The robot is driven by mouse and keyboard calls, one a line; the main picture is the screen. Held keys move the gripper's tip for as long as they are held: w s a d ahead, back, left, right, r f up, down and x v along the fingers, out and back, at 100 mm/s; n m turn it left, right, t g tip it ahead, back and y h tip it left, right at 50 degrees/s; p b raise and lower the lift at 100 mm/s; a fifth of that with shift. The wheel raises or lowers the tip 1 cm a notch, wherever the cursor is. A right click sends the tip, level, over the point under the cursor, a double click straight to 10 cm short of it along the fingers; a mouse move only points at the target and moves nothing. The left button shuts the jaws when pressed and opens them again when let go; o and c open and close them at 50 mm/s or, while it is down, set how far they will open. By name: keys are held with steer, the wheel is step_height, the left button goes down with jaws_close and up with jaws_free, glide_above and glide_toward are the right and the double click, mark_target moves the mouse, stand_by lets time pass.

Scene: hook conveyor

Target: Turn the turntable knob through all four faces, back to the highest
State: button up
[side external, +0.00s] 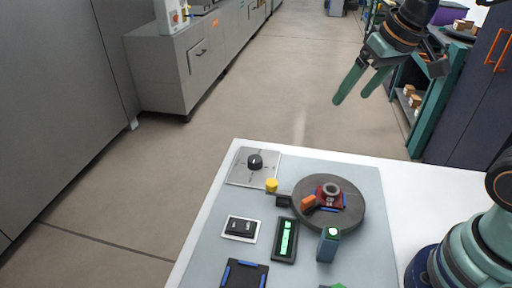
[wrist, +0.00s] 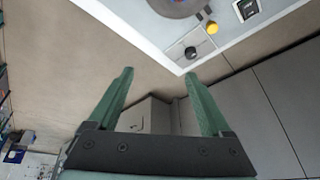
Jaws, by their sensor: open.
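A black knob (side external: 255,161) sits on a light square plate (side external: 238,175) with marks around it, at the far left corner of the table. The knob also shows in the wrist view (wrist: 190,52); its pointer direction is too small to tell. The grey round turntable (side external: 355,203) carries a dark red block (side external: 330,197) with a grey ring on top; part of the turntable also shows in the wrist view (wrist: 178,8). My gripper (side external: 350,98) is open and empty, high up and well apart from the knob; its fingers also show in the wrist view (wrist: 159,73).
A yellow button (side external: 271,185) stands between knob plate and turntable. A black rocker switch (side external: 240,228), a lit green display (side external: 286,240), a blue-grey post (side external: 328,245) and a dark tray (side external: 235,275) are nearer. An orange piece (side external: 308,202) is at the block. The air around my gripper is clear.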

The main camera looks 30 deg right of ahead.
steer(key=w+a+m+g, duration=0.1)
steer(key=w+a, duration=0.2)
steer(key=w, duration=0.4)
steer(key=m+g, duration=0.4)
glide_above(255, 158)
step_height(255, 158, down, 13)
step_height(255, 158, down, 12)
steer(key=shift+s+r, duration=0.1)
steer(key=shift+r, duration=0.15)
jaws_close()
